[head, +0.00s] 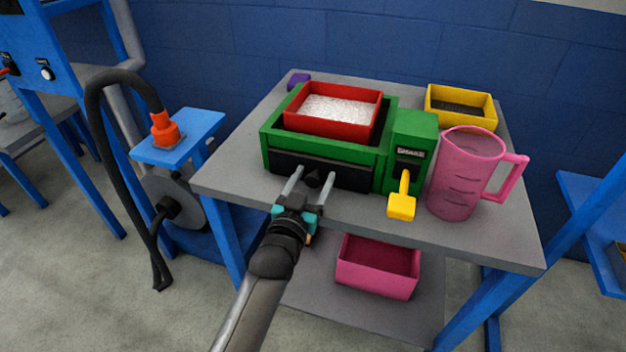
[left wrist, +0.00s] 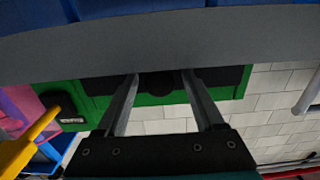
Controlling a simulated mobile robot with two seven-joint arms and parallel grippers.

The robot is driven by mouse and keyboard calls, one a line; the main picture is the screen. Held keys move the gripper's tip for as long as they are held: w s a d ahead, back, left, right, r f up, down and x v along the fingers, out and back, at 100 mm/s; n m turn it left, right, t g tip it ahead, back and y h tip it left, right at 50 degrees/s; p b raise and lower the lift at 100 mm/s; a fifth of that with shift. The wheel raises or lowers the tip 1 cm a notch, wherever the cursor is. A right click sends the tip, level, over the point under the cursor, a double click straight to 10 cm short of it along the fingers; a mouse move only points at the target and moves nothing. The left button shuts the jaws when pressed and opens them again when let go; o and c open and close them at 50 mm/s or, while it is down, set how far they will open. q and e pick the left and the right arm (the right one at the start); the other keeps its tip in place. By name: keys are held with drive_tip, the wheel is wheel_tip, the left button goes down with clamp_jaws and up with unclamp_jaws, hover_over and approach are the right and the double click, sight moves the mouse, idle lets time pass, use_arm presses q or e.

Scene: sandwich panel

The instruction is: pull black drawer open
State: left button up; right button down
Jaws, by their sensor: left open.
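The black drawer (head: 345,176) is set in the front of a green box (head: 270,133) on the grey table, and looks shut. A small dark knob (head: 313,178) stands out from its front. My left gripper (head: 315,172) is open in front of the drawer, with one finger on each side of the knob. In the left wrist view, which looks upside down, the knob (left wrist: 158,86) shows between the two spread fingers (left wrist: 159,75), with the black drawer front (left wrist: 115,85) behind. I cannot tell whether the fingers touch the drawer. My right gripper is not in view.
A red tray (head: 340,127) of white granules sits on the green box. A yellow lever (head: 402,205) sticks out to the right, beside a pink jug (head: 458,180). A yellow bin (head: 462,92) stands behind. A pink bin (head: 375,278) sits on the lower shelf.

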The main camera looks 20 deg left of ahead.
use_arm(q)
clamp_jaws()
idle(0.5)
idle(0.9)
